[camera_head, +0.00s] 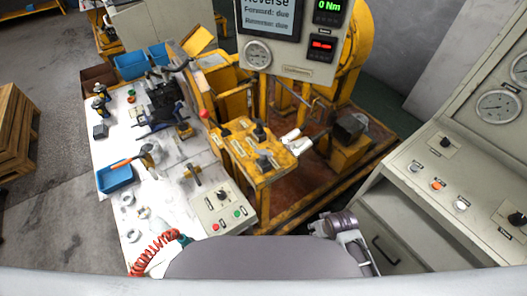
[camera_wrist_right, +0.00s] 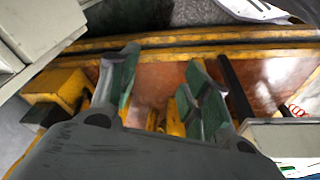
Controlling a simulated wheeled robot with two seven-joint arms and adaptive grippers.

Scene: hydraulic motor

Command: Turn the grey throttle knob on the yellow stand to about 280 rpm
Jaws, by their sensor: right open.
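The yellow stand (camera_head: 243,160) stands mid-picture in the head view, with several small dark controls on its sloping top. A grey knob (camera_head: 263,162) sits near the stand's front edge and looks like the throttle knob, though its label is too small to read. My right arm shows at the bottom right of the head view, in front of the stand and apart from it; its fingers are not clear there. In the wrist view my right gripper (camera_wrist_right: 162,62) is open and empty above the reddish floor. The knob does not show in that view. My left gripper is not in view.
A grey control box (camera_head: 222,208) with buttons is left of the stand's foot. A cluttered white workbench (camera_head: 165,200) lies left. A grey cabinet (camera_head: 405,210) with gauges stands right. The display panel (camera_head: 285,40) above shows "Reverse" and 0 Nm; its red readout is unreadable.

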